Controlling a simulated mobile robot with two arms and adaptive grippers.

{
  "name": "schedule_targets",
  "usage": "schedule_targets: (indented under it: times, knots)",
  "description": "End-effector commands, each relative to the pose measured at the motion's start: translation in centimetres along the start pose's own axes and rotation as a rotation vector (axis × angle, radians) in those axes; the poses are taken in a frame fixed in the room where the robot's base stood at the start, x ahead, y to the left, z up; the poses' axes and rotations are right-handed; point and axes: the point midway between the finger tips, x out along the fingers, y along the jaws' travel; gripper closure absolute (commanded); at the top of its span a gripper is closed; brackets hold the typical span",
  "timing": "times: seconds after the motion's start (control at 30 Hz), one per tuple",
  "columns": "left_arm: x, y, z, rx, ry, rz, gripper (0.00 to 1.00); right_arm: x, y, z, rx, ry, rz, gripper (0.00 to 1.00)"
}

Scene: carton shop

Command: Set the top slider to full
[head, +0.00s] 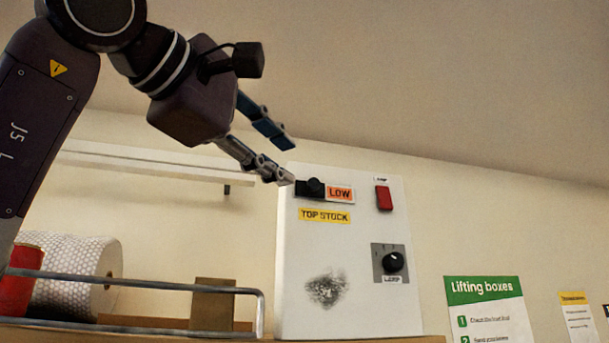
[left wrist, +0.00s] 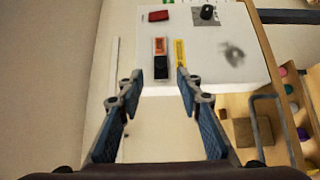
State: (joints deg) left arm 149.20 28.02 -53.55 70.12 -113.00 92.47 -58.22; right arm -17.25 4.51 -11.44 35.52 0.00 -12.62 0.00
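The top slider's black knob (head: 314,187) sits in a short horizontal track near the top left of the white panel (head: 345,245). An orange LOW sign (head: 340,194) shows to its right, and a yellow TOP STOCK label (head: 325,216) is below. My left gripper (head: 289,162) is open and empty, up at the slider's left; its lower fingertip looks close to the track's left end, but I cannot tell if they touch. In the left wrist view the slider's black part (left wrist: 160,67) shows between and beyond the open fingers (left wrist: 162,88). My right gripper is not in view.
The panel also has a red switch (head: 384,198), a black rotary knob (head: 393,262) and a dark smudge (head: 327,289). A metal rail (head: 150,284), a bubble-wrap roll (head: 75,275) and a red cylinder (head: 20,280) are at lower left. A poster (head: 486,308) hangs at right.

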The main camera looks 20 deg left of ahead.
Motion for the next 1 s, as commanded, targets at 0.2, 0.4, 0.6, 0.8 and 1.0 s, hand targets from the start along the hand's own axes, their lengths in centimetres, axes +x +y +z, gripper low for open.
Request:
schedule_targets:
  times: [0.2, 0.4, 0.6, 0.8, 1.0]
  knots:
    - [2.4, 0.2, -0.2, 0.001, 0.007, -0.005, 0.67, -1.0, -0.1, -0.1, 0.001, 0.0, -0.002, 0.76]
    - [5.6, 0.2, -0.2, 0.0, 0.005, -0.003, 0.67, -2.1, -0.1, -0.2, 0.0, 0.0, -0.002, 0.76]
    - [7.3, 0.1, -0.1, 0.0, 0.004, -0.001, 0.67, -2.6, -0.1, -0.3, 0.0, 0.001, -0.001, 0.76]
    - [7.6, 0.0, -0.1, 0.0, 0.004, 0.0, 0.67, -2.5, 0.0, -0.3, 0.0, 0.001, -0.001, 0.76]
    - [7.6, 0.0, -0.1, 0.0, 0.004, 0.0, 0.78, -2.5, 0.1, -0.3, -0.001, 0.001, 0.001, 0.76]
